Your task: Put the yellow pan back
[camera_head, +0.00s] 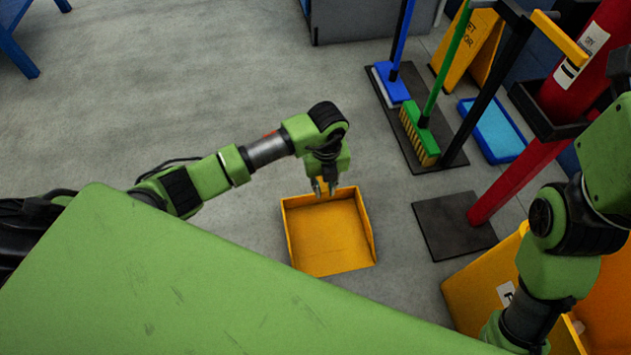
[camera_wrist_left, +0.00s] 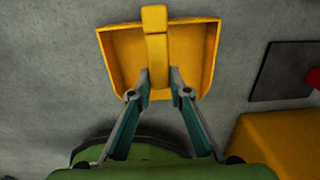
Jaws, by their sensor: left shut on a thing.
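The yellow pan (camera_head: 330,240) is a square, shallow dustpan with raised side walls, in the middle of the head view. In the left wrist view the pan (camera_wrist_left: 185,55) shows at the top centre, with its handle (camera_wrist_left: 156,35) running down between my fingertips. My left gripper (camera_head: 325,188) is over the pan's far edge in the head view. It is shut on the handle, as the left wrist view shows (camera_wrist_left: 159,76). I cannot tell whether the pan touches the floor. My right arm is at the right; its gripper is not visible.
A dark mat (camera_head: 455,226) lies right of the pan by a red post (camera_head: 520,180). A green broom (camera_head: 420,138) and blue broom (camera_head: 391,84) stand behind on a dark base. A blue tray (camera_head: 493,130) and yellow bin (camera_head: 475,288) are at right.

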